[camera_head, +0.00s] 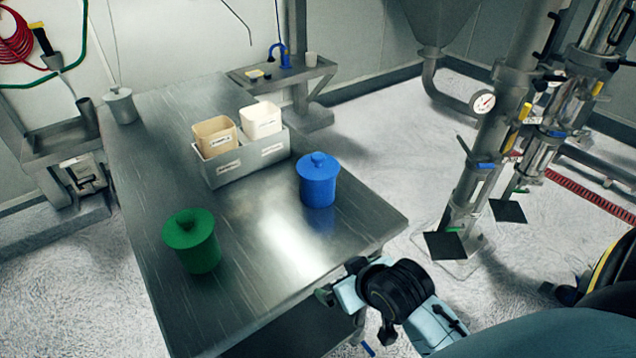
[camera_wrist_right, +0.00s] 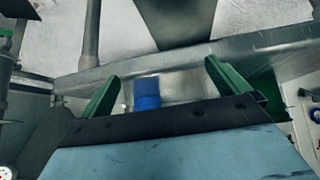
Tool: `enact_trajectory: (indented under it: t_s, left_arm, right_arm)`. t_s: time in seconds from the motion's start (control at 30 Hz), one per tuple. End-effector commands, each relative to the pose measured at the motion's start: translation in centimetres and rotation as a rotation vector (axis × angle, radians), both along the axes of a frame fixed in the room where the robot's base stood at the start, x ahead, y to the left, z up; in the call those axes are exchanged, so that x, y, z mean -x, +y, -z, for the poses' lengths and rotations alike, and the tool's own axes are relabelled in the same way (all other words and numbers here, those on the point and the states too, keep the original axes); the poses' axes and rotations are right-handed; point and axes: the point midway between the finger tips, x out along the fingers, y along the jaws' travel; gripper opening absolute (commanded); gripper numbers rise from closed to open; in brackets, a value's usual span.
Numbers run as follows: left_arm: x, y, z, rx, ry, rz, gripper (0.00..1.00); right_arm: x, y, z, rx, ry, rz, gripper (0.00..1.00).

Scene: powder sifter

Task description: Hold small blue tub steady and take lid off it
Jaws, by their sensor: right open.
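The small blue tub (camera_head: 318,189) stands upright on the metal table, near its right edge. Its blue lid (camera_head: 318,160) with a round knob sits on top. The tub (camera_wrist_right: 147,93) also shows in the right wrist view, between my two green fingers but beyond them. My right gripper (camera_head: 340,281) is open and empty at the table's near right edge, in front of the tub and apart from it. My left gripper is in neither view.
A green lidded tub (camera_head: 192,242) stands at the table's left front. A grey metal box (camera_head: 243,163) with two cream containers stands behind the blue tub, to the left. A grey lidded pot (camera_head: 121,107) is at the far left corner. The table between the tubs is clear.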

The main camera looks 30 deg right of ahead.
Motion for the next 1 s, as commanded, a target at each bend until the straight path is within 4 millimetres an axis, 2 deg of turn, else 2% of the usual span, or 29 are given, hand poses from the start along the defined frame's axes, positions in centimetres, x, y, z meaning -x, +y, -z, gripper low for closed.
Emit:
enact_trajectory:
  t_s: [0.03,0.2,0.4,0.5,0.67,0.9,1.0]
  left_arm:
    - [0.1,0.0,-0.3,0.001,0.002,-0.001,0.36]
    - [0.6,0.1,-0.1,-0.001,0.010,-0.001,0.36]
    - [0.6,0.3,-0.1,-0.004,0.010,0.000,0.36]
    - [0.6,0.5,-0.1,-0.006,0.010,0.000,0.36]
    - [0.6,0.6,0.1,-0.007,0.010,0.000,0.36]
    - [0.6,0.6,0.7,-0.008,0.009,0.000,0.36]
    - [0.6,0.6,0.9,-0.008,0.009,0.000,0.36]
  right_arm:
    - [-1.9,-1.0,-2.1,-0.003,-0.086,0.033,1.00]
    - [-6.2,-3.2,-3.6,-0.016,-0.258,0.094,1.00]
    - [-9.9,-5.5,-6.0,-0.031,-0.436,0.149,1.00]
    - [-10.9,-6.3,-6.8,-0.036,-0.489,0.165,1.00]
    - [-12.8,-6.8,-6.6,-0.039,-0.516,0.172,1.00]
    - [-16.9,-7.5,-4.9,-0.039,-0.514,0.170,1.00]
    - [-18.0,-7.6,-4.3,-0.038,-0.513,0.170,1.00]
